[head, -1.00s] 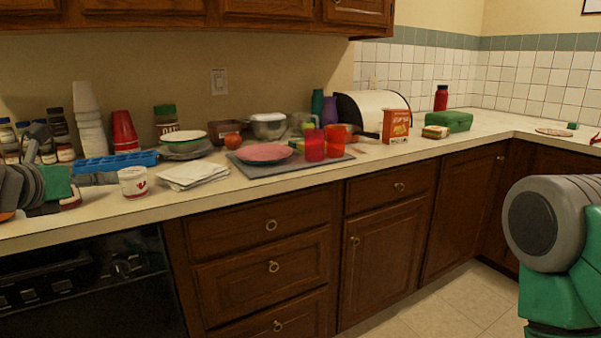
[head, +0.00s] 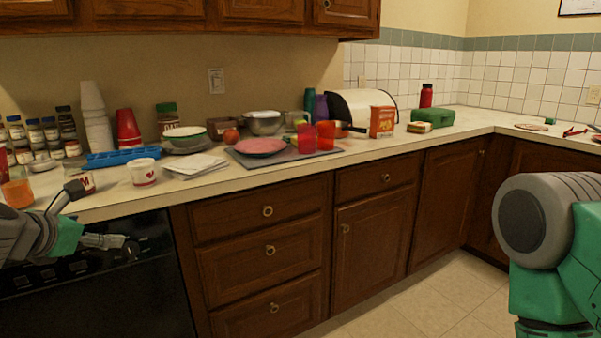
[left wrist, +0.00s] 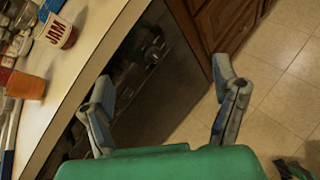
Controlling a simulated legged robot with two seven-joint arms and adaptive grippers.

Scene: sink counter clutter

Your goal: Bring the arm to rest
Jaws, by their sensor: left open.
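My left gripper (head: 103,219) is in front of the counter's left end, before the black appliance front (head: 90,285). Its fingers are spread and nothing is between them. In the left wrist view the gripper (left wrist: 163,82) is also open and empty, with the dark appliance front and the floor beyond it. The upper finger is close to the counter edge in the head view; I cannot tell if it touches. A link of my right arm (head: 545,225) shows at the right, but the right gripper is out of view.
The counter (head: 105,207) holds a JAM jar (left wrist: 58,31), an orange cup (head: 18,193), a white tub (head: 143,172), napkins (head: 195,165), a blue tray (head: 122,156) and a pink plate (head: 261,146). Spice jars stand behind. The tiled floor (head: 430,300) is clear.

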